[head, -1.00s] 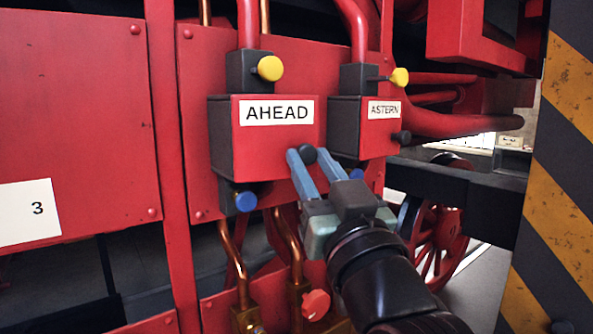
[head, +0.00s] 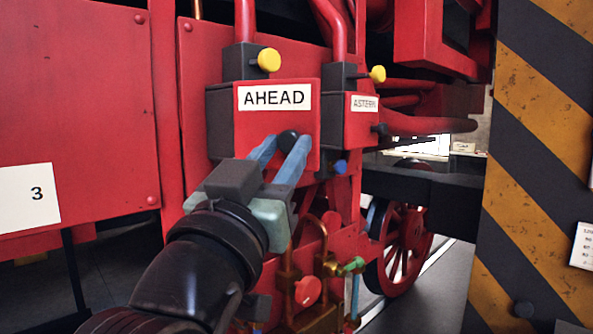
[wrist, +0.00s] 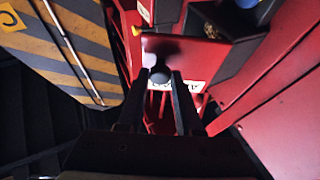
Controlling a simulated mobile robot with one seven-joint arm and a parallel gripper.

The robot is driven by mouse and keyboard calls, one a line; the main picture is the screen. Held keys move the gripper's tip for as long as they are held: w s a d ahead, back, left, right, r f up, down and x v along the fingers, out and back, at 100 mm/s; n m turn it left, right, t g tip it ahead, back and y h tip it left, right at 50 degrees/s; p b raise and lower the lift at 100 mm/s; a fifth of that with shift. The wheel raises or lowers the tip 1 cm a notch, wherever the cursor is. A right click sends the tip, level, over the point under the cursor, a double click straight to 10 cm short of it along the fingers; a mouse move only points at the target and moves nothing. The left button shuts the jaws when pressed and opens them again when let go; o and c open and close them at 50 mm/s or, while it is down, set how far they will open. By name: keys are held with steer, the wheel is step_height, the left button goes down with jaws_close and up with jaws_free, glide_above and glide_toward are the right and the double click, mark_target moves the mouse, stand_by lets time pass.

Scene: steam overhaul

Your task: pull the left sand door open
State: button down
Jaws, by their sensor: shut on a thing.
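The left sand door is the red front panel marked AHEAD (head: 245,135) on a dark grey box. A round black knob (head: 288,134) sits on its right part. My gripper (head: 281,148) is shut on this knob, one blue finger on each side. In the wrist view the knob (wrist: 160,75) lies between the fingertips (wrist: 158,83), against the red door (wrist: 190,52). Beyond the door there, a dark recess with brown grainy stuff shows, so the door seems partly open. In the head view I cannot tell how wide the gap is.
The ASTERN box (head: 362,130) stands close on the right. A yellow knob (head: 268,60) sits above the AHEAD box. Copper pipes and a red valve knob (head: 308,291) lie below. A yellow-and-black striped panel (head: 535,180) stands at the right. Red wheels (head: 405,245) are behind.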

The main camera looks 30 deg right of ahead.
steer(key=a+m+g+h+b, duration=0.1)
steer(key=g+b, duration=0.1)
steer(key=a+m+g+h+b, duration=0.1)
steer(key=a+g+h, duration=0.1)
steer(key=shift+s+f+m+g+h+b, duration=0.1)
steer(key=shift+f+m+g+h+b, duration=0.1)
steer(key=shift+m+g+h+b, duration=0.15)
steer(key=shift+a+r+m+g+h+b, duration=0.1)
steer(key=shift+a+m+g+h+b, duration=0.3)
steer(key=shift+g, duration=0.4)
steer(key=shift+a+r+m+g+h+b, duration=0.1)
steer(key=shift+a+m+g+h+b, duration=0.2)
steer(key=shift+m+g, duration=0.35)
steer(key=shift+a+m+g+h+b, duration=0.25)
steer(key=shift+a+m+g+b, duration=0.1)
steer(key=shift+g, duration=0.55)
steer(key=c, duration=0.6)
jaws_free()
steer(key=b+v, duration=0.5)
steer(key=v, duration=0.8)
